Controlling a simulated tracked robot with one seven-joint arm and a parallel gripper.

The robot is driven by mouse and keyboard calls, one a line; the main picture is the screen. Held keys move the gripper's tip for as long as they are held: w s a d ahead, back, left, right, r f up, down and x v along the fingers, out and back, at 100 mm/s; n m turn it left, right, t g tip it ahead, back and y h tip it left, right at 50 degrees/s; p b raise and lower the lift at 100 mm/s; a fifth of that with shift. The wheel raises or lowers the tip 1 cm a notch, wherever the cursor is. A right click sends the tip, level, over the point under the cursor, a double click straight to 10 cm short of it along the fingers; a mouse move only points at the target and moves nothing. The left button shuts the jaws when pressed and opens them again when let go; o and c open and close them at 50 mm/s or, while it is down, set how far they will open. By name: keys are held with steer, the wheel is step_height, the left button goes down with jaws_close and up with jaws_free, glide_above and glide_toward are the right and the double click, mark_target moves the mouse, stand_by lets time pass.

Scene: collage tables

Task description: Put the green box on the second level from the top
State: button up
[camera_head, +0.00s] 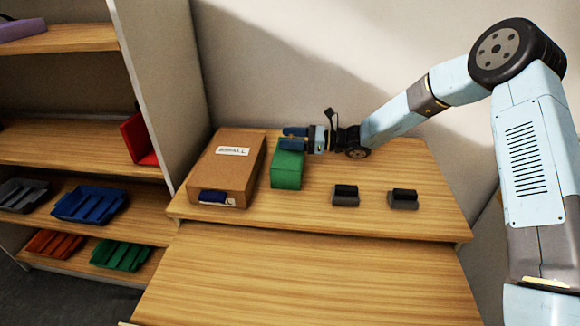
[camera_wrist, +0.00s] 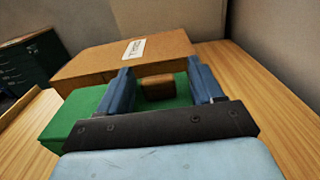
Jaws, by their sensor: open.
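The green box (camera_head: 287,172) stands on the wooden table, just right of a cardboard box. My gripper (camera_head: 293,139) is open at its far upper end, with blue fingers pointing left. In the wrist view the green box (camera_wrist: 62,128) lies under and around my gripper (camera_wrist: 160,72). A small brown block (camera_wrist: 158,88) shows between the fingers there; I cannot tell whether it belongs to the green box. The shelf unit stands at the left; its second level from the top (camera_head: 65,140) holds a red item (camera_head: 139,140) at its right end.
The cardboard box (camera_head: 226,170) with a label sits between the green box and the shelf side. Two dark small blocks (camera_head: 345,196) (camera_head: 403,199) lie to the right. Lower shelves hold blue (camera_head: 90,203), grey, orange and green trays. The table's front part is clear.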

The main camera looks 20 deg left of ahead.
steer(key=shift+c, duration=0.2)
jaws_close()
stand_by(0.3)
steer(key=r, duration=0.3)
steer(key=shift+s+r, duration=0.2)
steer(key=shift+r, duration=0.2)
steer(key=s+d+r, duration=0.1)
steer(key=s+r, duration=0.8)
steer(key=s, duration=0.4)
steer(key=shift+s+d, duration=0.25)
steer(key=shift+d, duration=0.05)
